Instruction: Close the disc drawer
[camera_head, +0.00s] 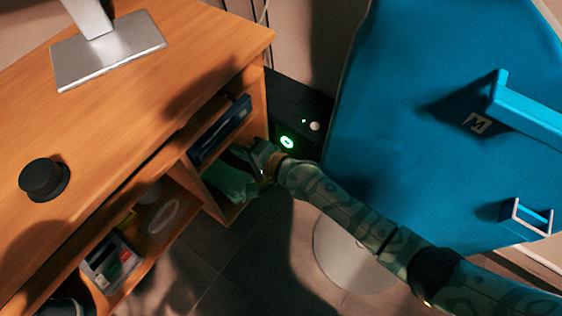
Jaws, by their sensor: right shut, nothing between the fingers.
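My right gripper (240,157) comes in from the lower right and is at the open front of the desk's right-hand compartment. It is shut and holds nothing. A dark blue, box-like unit (221,130) sits in the upper part of that compartment, just above and behind the gripper. I cannot tell for sure whether this is the disc drawer or how far out it stands. The gripper hides part of the compartment, and I cannot tell whether it touches the unit. A green item (229,183) lies lower in the compartment. My left gripper is not in view.
The wooden desk (120,120) bears a monitor stand (108,52) and a black knob-like object (44,179). An open shelf (165,238) holds small items. A black box with a green light (314,102) stands behind the arm. A large blue panel (420,120) fills the right.

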